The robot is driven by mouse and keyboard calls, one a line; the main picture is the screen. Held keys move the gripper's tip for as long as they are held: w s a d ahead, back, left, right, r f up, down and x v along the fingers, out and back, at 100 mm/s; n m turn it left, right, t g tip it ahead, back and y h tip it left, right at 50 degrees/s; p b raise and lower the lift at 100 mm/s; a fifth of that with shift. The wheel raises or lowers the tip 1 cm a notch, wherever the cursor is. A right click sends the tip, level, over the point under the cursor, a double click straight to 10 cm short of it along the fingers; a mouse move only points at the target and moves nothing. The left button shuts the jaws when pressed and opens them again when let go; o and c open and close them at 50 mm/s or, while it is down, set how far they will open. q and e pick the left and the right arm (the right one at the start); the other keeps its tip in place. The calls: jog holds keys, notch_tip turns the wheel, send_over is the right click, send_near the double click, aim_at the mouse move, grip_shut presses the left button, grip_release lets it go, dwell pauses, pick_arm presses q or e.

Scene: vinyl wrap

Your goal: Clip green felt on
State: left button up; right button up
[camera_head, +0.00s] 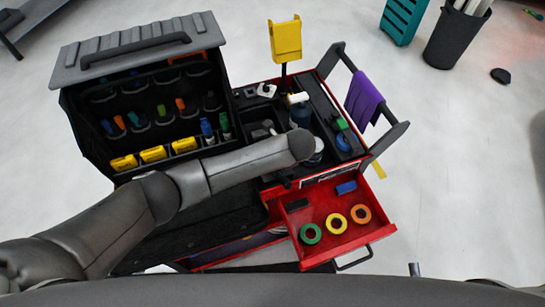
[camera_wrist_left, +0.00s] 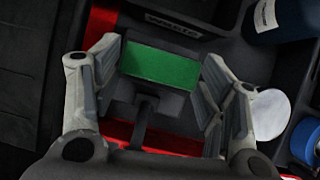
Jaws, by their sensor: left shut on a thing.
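My left gripper (camera_wrist_left: 162,72) shows in the left wrist view with a finger on each side of a flat green felt piece (camera_wrist_left: 160,65). It is shut on this piece, a plain green rectangle. A dark stem-like part (camera_wrist_left: 146,108) shows just below the felt; I cannot tell whether it is joined to it. In the head view my left arm reaches over the red cart (camera_head: 345,210), and its end hides the gripper and the held felt. Another small green item (camera_head: 341,124) lies in the cart's right top tray. My right gripper is in neither view.
A black tool bag (camera_head: 80,130) stands at left. A purple cloth (camera_head: 363,100) hangs on the cart's handle. A dark blue bottle (camera_wrist_left: 285,20) stands near the gripper.

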pick_arm(q)
jog(key=shift+f, duration=0.1)
dwell(0.3)
jog(key=o, duration=0.8)
jog(key=shift+s+d+r, duration=0.1)
jog(key=shift+r, duration=0.2)
jog(key=v, duration=1.1)
jog(key=shift+s+r, duration=0.25)
